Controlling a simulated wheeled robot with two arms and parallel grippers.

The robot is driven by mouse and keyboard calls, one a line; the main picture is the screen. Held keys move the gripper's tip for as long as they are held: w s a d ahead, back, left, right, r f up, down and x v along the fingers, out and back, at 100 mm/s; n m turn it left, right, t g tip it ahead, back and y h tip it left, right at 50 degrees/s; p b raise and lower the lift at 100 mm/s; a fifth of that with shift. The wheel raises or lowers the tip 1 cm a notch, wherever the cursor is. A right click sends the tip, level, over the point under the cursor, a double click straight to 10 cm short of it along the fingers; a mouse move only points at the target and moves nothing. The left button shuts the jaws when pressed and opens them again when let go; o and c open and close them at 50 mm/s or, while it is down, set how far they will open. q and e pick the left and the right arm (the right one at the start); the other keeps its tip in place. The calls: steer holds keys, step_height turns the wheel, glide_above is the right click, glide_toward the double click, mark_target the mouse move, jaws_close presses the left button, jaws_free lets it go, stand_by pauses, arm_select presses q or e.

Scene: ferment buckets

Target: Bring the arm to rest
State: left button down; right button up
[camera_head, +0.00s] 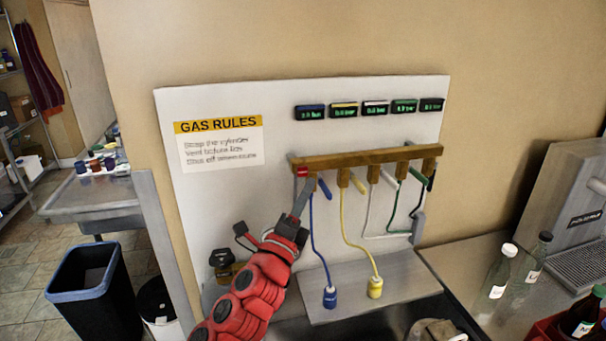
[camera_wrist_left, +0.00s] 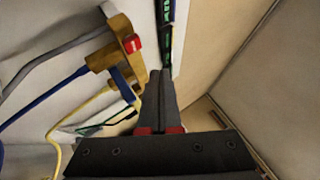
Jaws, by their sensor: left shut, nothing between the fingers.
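My left arm, red and black, comes up from the bottom of the head view. Its left gripper (camera_head: 307,188) is at the left end of the brown gas manifold (camera_head: 375,157), close to the blue valve handle (camera_head: 324,188). In the left wrist view the gripper fingers (camera_wrist_left: 161,85) are together with nothing between them. The manifold's end with a red tag (camera_wrist_left: 131,44) is just to their left there. I cannot tell whether the fingers touch anything. My right gripper does not show.
Blue, yellow, white and green hoses hang below the manifold; the yellow hose (camera_head: 343,230) ends at a yellow connector (camera_head: 375,288). A white board (camera_head: 240,100) backs it. Glass bottles (camera_head: 496,272) stand at right. A black bin (camera_head: 95,290) stands at left.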

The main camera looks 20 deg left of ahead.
arm_select(q)
steer(key=shift+s+d, duration=0.45)
steer(key=shift+s, duration=0.25)
